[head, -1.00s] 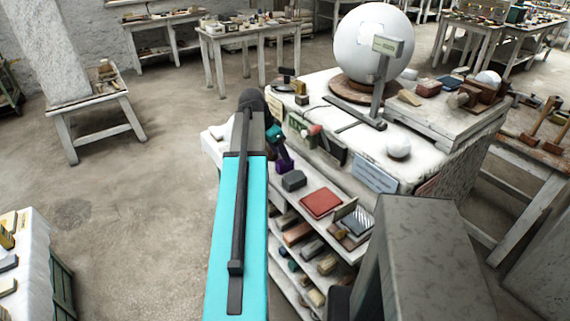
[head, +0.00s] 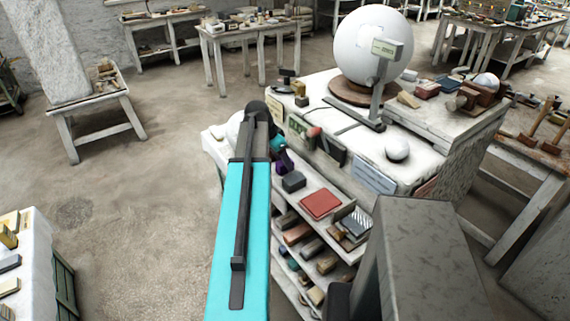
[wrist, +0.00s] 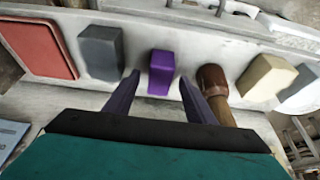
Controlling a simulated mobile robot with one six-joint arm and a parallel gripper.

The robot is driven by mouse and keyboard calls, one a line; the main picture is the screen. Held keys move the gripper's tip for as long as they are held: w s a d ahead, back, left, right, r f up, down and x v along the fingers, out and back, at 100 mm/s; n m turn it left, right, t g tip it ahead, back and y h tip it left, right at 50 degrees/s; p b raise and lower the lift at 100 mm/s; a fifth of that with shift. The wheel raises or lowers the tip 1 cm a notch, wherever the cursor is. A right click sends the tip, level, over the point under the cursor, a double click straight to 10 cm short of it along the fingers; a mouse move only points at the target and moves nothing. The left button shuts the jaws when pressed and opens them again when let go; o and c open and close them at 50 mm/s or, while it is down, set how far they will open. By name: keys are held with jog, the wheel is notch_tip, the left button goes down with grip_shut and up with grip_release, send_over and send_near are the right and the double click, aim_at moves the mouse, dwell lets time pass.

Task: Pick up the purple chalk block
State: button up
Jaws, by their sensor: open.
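The purple chalk block (wrist: 161,72) lies on a pale shelf in the wrist view, between a dark grey block and a brown-headed tool. My gripper (wrist: 158,80) is open, its two purple fingers pointing at the block, one toward each side of it. The block sits slightly beyond the fingertips, and I cannot tell if they touch it. In the head view my gripper (head: 283,163) is small and partly hidden by my arm, above the left part of the shelf. I cannot make out the block separately there.
The dark grey block (wrist: 100,52) and a red slab (wrist: 38,48) lie left of the block. The brown-headed tool (wrist: 213,82) and a beige block (wrist: 266,77) lie close on its right. The worktop with a large white sphere (head: 370,48) rises beside the shelves.

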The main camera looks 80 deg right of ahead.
jog(key=shift+x, duration=1.1)
jog(key=c, duration=1.2)
